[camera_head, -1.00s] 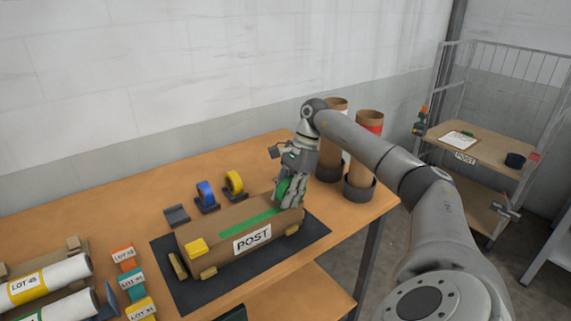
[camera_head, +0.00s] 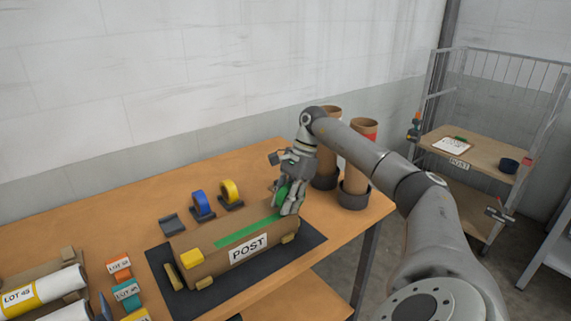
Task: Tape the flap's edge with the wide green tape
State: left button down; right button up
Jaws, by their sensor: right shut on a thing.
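A brown cardboard parcel (camera_head: 215,257) with a POST label (camera_head: 248,248) lies on a dark mat (camera_head: 312,240). A green tape strip (camera_head: 240,232) runs along its top toward the right end. My right gripper (camera_head: 287,203) is shut on the green tape roll (camera_head: 281,195) at the parcel's right end, where the strip leads up to it. The fingers partly hide the roll, and I cannot tell whether the roll touches the parcel. My left gripper is not in view.
Blue (camera_head: 200,203) and yellow (camera_head: 230,193) tape rolls stand in holders behind the parcel, beside an empty holder (camera_head: 172,224). Brown tubes (camera_head: 361,158) stand at the table's right end. Labelled rolls (camera_head: 40,287) lie at left. A wire cart (camera_head: 470,145) stands farther right.

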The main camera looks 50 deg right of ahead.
aim_at(287, 187)
jog(key=shift+s+d, duration=0.15)
jog(key=shift+d, duration=0.35)
notch_tip(287, 187, up, 6)
jog(key=p, duration=0.5)
jog(key=shift+p, duration=0.35)
dwell(0.4)
